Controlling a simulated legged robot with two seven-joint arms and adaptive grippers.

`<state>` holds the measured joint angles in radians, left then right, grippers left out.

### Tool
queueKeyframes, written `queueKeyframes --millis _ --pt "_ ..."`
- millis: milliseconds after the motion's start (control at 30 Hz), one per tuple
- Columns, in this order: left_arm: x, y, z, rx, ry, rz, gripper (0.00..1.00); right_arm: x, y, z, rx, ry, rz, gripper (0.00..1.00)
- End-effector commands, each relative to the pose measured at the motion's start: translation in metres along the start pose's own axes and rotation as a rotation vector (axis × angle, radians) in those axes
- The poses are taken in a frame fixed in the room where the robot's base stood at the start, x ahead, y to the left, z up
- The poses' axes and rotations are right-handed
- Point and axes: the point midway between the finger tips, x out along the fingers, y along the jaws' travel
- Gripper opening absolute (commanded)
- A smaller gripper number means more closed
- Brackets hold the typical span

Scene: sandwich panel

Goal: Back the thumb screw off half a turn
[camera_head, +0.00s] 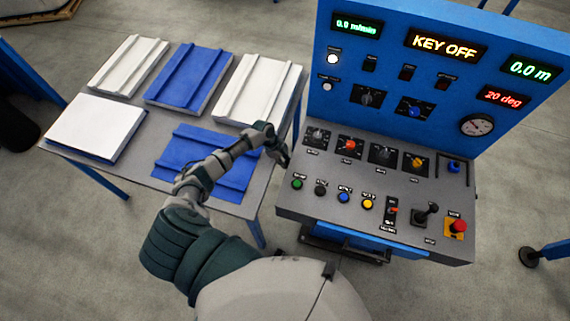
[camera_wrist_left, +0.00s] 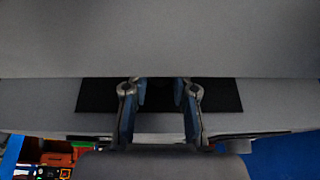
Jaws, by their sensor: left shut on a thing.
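My left gripper (camera_head: 276,148) is at the left edge of the grey control console (camera_head: 330,203), beside the panel table. In the left wrist view its two fingers (camera_wrist_left: 160,93) stand either side of a dark gap, in front of a black rectangular plate (camera_wrist_left: 222,95) on a grey surface. It is shut on a small part there, which I take to be the thumb screw. The screw itself is hidden by the fingers and the dark plate, so its turn angle cannot be told. My right gripper is not in view.
The console carries knobs, coloured buttons, a joystick (camera_head: 427,213) and a red emergency button (camera_head: 459,226). Its display (camera_head: 446,43) reads KEY OFF. White and blue panels lie on the table (camera_head: 75,156) at left.

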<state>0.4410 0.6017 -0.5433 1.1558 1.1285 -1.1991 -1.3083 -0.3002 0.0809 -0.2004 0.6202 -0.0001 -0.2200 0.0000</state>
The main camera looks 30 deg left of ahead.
Motion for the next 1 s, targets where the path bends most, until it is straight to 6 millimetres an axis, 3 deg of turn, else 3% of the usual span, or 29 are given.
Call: queueKeyframes --millis 100,333,533,933,967,1000 --pt "0.003 -0.003 0.002 -0.029 0.000 0.063 0.00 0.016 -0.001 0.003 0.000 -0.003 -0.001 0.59" --pt "0.002 -0.004 0.002 -0.064 0.001 0.146 0.00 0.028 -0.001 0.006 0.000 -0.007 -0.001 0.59" --pt "0.000 -0.005 0.002 -0.078 0.002 0.175 0.00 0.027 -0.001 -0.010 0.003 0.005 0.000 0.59" --pt "-0.001 -0.005 0.001 -0.079 0.002 0.179 0.00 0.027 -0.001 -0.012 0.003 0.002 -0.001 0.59" --pt "-0.001 -0.005 0.001 -0.079 0.002 0.178 0.31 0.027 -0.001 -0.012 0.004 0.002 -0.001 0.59" --pt "-0.001 -0.005 0.001 -0.079 0.002 0.178 0.41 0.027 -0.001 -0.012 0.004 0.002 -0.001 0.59"
